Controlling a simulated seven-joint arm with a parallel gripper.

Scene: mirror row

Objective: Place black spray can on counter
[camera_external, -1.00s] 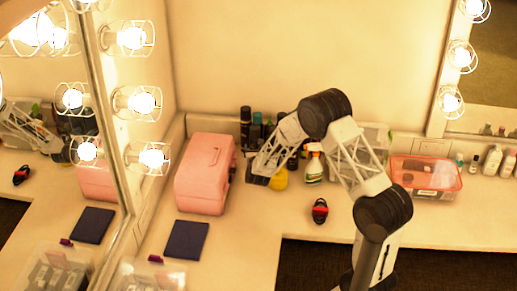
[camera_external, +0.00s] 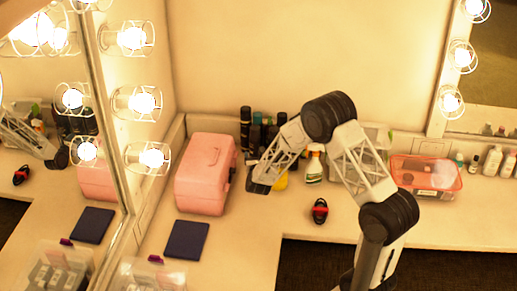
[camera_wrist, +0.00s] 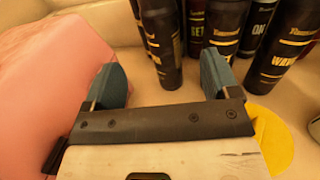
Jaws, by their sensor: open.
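Several tall black cans stand upright in a group against the back wall on the counter (camera_external: 250,225). One black can (camera_external: 245,128) is at the group's left end. In the wrist view a black can (camera_wrist: 163,45) with yellow marks stands beyond the gap between my fingers, with other black cans to its right. I cannot tell which one is the spray can of the task. My gripper (camera_wrist: 162,80) is open and empty, low over the counter in front of the cans. It also shows in the external view (camera_external: 260,184), beside the pink case.
A pink case (camera_external: 204,175) stands close on the left. A yellow object (camera_external: 281,183) and a spray bottle (camera_external: 314,165) are on the right. A red-black item (camera_external: 320,210) and a dark blue pad (camera_external: 187,239) lie in front.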

